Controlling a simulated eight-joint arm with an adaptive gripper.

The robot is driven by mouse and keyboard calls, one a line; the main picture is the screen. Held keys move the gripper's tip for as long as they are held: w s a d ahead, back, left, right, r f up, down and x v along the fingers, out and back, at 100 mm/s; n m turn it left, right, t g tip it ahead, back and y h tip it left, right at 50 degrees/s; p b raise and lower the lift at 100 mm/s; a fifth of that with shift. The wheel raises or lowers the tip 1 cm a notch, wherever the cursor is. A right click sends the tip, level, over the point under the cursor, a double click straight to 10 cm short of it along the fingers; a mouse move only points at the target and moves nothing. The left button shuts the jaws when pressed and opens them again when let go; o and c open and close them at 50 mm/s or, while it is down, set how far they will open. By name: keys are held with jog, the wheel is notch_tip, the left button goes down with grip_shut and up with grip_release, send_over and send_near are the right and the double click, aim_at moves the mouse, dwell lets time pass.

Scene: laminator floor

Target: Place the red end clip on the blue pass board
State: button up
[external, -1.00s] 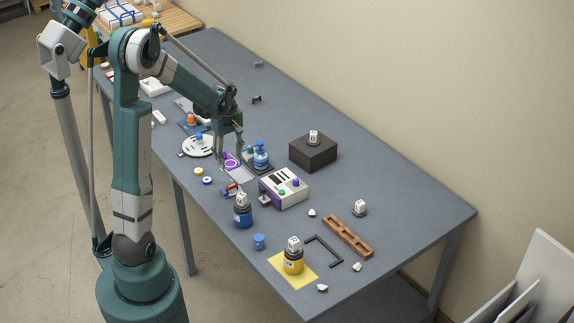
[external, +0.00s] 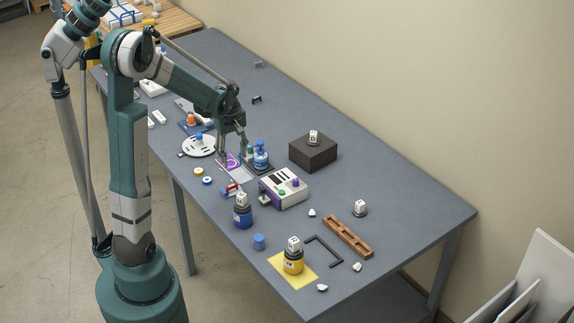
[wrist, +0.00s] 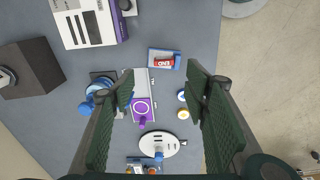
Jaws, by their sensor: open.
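A small red piece marked END (wrist: 164,61), which looks like the red end clip, lies at a small blue-edged board (wrist: 153,50) in the wrist view. In the external view the red piece (external: 232,188) sits near the table's left edge, with blue parts beside it. I cannot tell for sure whether this board is the blue pass board, or whether the clip rests fully on it. My gripper (external: 232,155) is open and empty above the table. In the wrist view its two fingers (wrist: 160,97) stand wide apart, with the red piece beyond their tips.
A white disc (external: 198,147) lies left of my gripper. A dark block (external: 313,154) stands to the right.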

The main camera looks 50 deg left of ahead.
jog(key=s+d+r+m+t, duration=0.2)
jog(key=s+d+r+m, duration=0.35)
jog(key=d, duration=0.65)
jog(key=s+d+r+m+t, duration=0.2)
jog(key=d+r+m, duration=0.4)
jog(key=d+r, duration=0.45)
jog(key=s+d+m+t, duration=0.2)
jog(key=s+d+m, duration=0.3)
jog(key=d, duration=0.5)
jog(key=shift+s+f+t, duration=0.2)
jog(key=shift+s+t, duration=0.2)
jog(key=shift+s, duration=0.5)
jog(key=shift+f, duration=0.1)
